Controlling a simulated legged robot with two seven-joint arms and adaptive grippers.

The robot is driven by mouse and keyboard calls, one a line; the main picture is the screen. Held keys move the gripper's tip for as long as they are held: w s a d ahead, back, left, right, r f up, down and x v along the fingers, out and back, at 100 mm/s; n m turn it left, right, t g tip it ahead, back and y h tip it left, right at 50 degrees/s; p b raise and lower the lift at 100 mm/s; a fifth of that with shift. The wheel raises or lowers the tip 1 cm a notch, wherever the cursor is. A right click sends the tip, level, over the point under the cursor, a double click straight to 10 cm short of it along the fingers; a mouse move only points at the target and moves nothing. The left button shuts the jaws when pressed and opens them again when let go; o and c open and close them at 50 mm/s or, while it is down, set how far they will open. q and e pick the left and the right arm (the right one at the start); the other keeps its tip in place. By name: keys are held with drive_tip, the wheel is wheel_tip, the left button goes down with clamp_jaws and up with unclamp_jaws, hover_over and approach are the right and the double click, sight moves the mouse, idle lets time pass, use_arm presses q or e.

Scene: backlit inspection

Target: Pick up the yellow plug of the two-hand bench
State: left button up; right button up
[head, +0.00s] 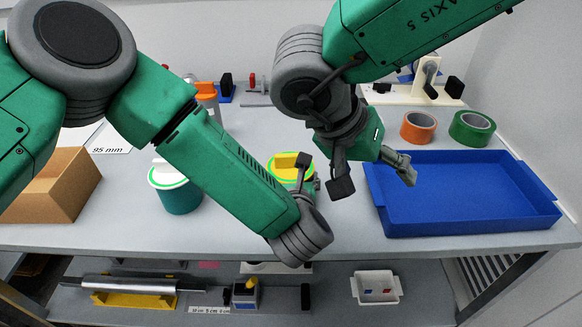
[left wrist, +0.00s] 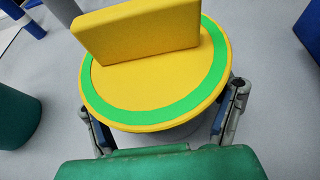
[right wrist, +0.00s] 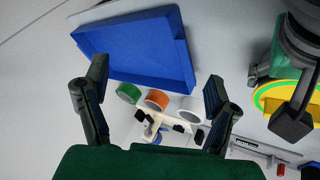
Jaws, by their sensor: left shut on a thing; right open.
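The yellow plug (head: 284,160) is a round yellow disc with a green ring and an upright yellow block on top. It stands near the middle of the bench, partly hidden by my arms in the head view. In the left wrist view the plug (left wrist: 140,62) fills the upper middle. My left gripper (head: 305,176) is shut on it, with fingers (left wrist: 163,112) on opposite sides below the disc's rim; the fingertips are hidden. I cannot tell whether the plug is clear of the bench. My right gripper (head: 373,181) is open and empty, to the right of the plug; its fingers (right wrist: 155,88) are spread.
A blue tray (head: 460,222) lies on the right, with orange tape (head: 418,127) and green tape (head: 472,129) behind it. A teal pot (head: 180,198) with a white top and a cardboard box (head: 52,188) stand left. A shelf below holds a white bin (head: 376,289).

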drive_tip(key=w+a+r+t+y, duration=0.1)
drive_tip(key=w+a+r+y, duration=0.25)
drive_tip(key=a, duration=0.25)
drive_tip(key=n+t+y, duration=0.1)
drive_tip(key=n+y, duration=0.3)
drive_tip(key=n, duration=0.3)
approach(290, 155)
drive_tip(key=shift+t+h, duration=0.25)
drive_tip(key=shift+t, duration=0.05)
drive_tip(key=x, duration=0.5)
drive_tip(key=shift+w+a+f, duration=0.1)
drive_tip(key=shift+a, duration=0.25)
drive_tip(key=shift+s+x, duration=0.15)
drive_tip(key=shift+x, duration=1.25)
drive_tip(key=shift+s+x, duration=0.2)
drive_tip(key=shift+x, duration=1.15)
drive_tip(key=shift+d+f, duration=0.15)
drive_tip(key=c, duration=1.2)
